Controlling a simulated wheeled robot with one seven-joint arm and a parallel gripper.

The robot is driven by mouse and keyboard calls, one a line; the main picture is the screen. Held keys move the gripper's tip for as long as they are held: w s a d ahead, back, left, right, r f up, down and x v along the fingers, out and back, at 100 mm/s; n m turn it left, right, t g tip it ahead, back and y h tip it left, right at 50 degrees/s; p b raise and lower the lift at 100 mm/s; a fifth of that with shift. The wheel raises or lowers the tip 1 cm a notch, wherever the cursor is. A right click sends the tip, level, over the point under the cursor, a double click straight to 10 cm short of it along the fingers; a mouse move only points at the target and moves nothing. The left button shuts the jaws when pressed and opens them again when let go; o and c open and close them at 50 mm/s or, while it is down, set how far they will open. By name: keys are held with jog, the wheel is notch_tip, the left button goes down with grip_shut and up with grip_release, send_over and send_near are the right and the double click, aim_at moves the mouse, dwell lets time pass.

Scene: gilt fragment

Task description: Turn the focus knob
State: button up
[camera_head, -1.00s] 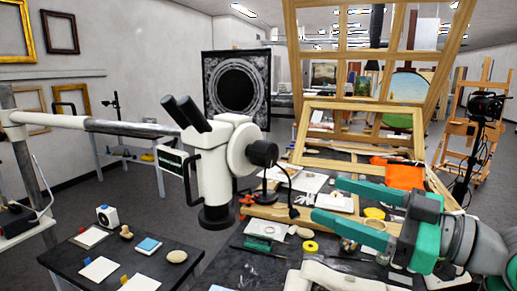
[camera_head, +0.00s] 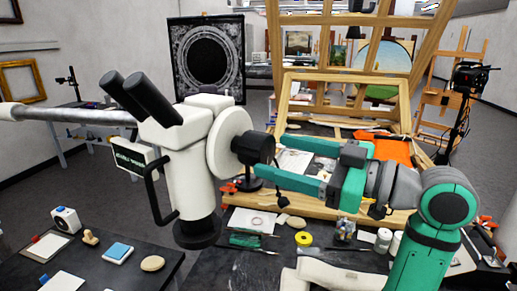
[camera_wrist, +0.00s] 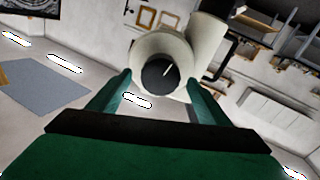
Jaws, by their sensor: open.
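The white microscope (camera_head: 190,165) hangs on a horizontal pole, with black eyepieces at its upper left. Its black focus knob (camera_head: 253,148) sticks out to the right from a round white disc (camera_head: 228,143). My gripper (camera_head: 270,158) is open and empty, with its green fingers pointing left at the knob. In the wrist view, the dark end of the knob (camera_wrist: 164,74) appears between the two fingertips (camera_wrist: 158,77), with a gap on each side. I cannot tell whether the fingertips overlap the knob in depth or stop just short of it.
A dark worktable (camera_head: 215,268) with a yellow roll (camera_head: 303,239), tools and jars lies below my gripper. A wooden frame (camera_head: 345,100) stands behind it. A lower dark table (camera_head: 115,275) with small pads and a stone is at the left.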

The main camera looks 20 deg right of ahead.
aim_at(269, 153)
jog(key=shift+x, duration=2.6)
jog(key=shift+a, duration=0.1)
jog(key=c, duration=1.1)
jog(key=shift+o, duration=0.2)
jog(key=shift+m, duration=1.4)
jog(key=o, duration=1.1)
jog(key=shift+c, duration=0.2)
jog(key=v, duration=1)
jog(key=shift+s+d, duration=0.25)
jog(key=shift+s, duration=0.05)
